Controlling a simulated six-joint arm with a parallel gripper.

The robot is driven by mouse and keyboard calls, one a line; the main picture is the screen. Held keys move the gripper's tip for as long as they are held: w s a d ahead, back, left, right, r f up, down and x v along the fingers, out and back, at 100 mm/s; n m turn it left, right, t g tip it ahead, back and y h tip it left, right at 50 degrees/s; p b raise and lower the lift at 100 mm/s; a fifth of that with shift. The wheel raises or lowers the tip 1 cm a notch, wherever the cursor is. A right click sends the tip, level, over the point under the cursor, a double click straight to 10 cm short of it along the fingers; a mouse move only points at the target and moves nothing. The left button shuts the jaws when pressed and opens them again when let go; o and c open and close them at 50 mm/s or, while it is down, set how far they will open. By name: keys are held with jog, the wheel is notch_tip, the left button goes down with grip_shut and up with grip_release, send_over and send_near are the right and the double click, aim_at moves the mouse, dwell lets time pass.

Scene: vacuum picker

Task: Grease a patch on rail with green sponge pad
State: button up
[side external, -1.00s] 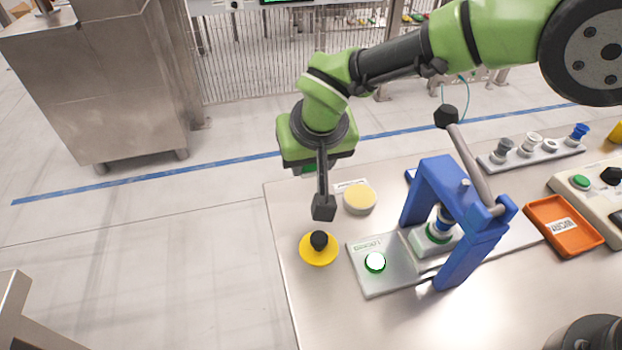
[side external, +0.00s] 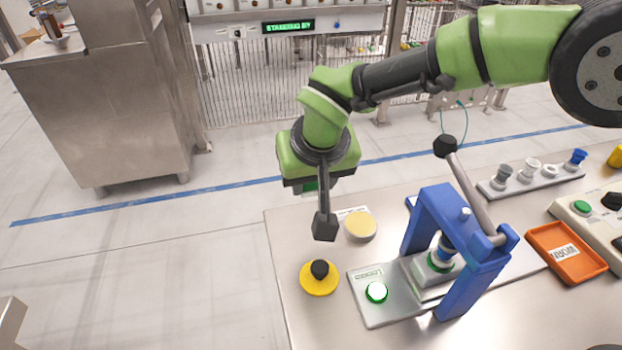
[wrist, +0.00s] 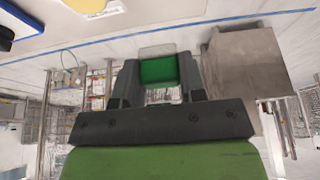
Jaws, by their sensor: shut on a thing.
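My gripper (wrist: 158,88) is shut on a green sponge pad (wrist: 158,70), which shows between the two dark fingers in the wrist view. A pale, translucent-looking face shows at the pad's far end. In the side view my gripper hangs above the table's left end, clear of its surface, and only a sliver of green (side external: 310,186) shows beneath the wrist. A metal base plate (side external: 366,312) runs under a blue press frame (side external: 408,212). I cannot tell for sure which part is the rail. A round tin with a pale yellow top (side external: 360,226) stands close by.
A yellow disc with a black knob (side external: 319,284) sits near the table's left edge. A lit green button (side external: 376,292) is on the plate. The press lever (side external: 472,180) sticks up. An orange tray (side external: 590,270) and a holder with several plungers (side external: 530,183) lie right.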

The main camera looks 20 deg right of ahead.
aim_at(362, 220)
jog(key=d+m+h, duration=0.1)
jog(key=d+m, duration=0.1)
jog(key=m, duration=0.1)
jog(key=s+d+f+m+h, duration=0.1)
jog(key=d+m, duration=0.2)
jog(key=d+m+g+h, duration=0.1)
jog(key=d+m, duration=0.2)
jog(key=shift+s+d+f, duration=0.1)
jog(key=shift+s+f, duration=0.2)
jog(key=shift+f, duration=2.85)
jog(key=shift+f, duration=0.6)
jog(key=shift+r, duration=0.1)
notch_tip(362, 220, up, 7)
dwell(0.6)
